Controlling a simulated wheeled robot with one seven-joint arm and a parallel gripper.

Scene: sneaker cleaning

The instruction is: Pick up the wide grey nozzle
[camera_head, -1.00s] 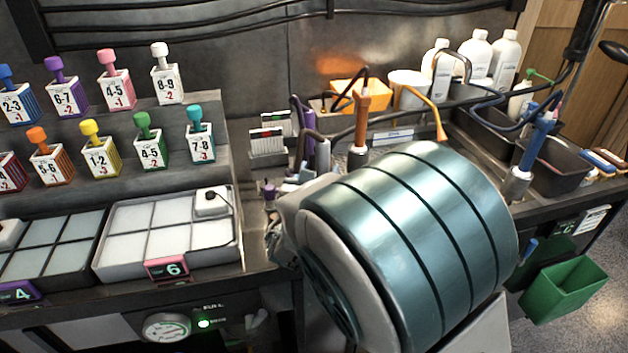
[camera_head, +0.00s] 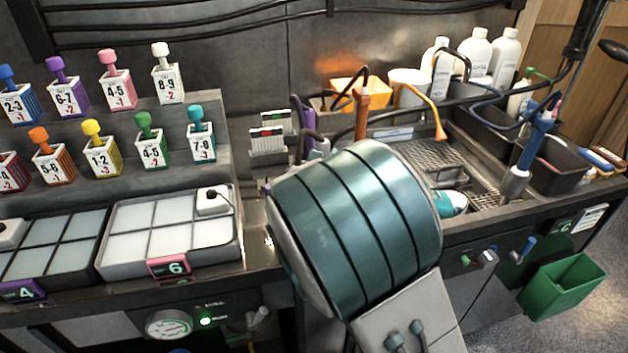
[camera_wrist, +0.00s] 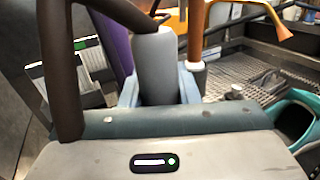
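A grey cylinder that looks like the wide grey nozzle (camera_wrist: 155,66) stands upright in the middle of the wrist view. Pale blue fingers of my gripper (camera_wrist: 158,92) flank it on the left and right. Whether they press on it or only stand around it, I cannot tell. In the head view a small grey piece of the nozzle (camera_head: 322,147) shows beside a purple tool (camera_head: 308,122). My large teal arm link hides my gripper there.
An orange tool (camera_head: 361,112) stands just right of the nozzle. A teal shoe (camera_head: 452,203) lies by the sink grate (camera_head: 432,156). A white-slotted rack (camera_head: 268,145) is at left, and a dark hose (camera_wrist: 62,70) arches close by. A compartment tray (camera_head: 240,255) lies front left.

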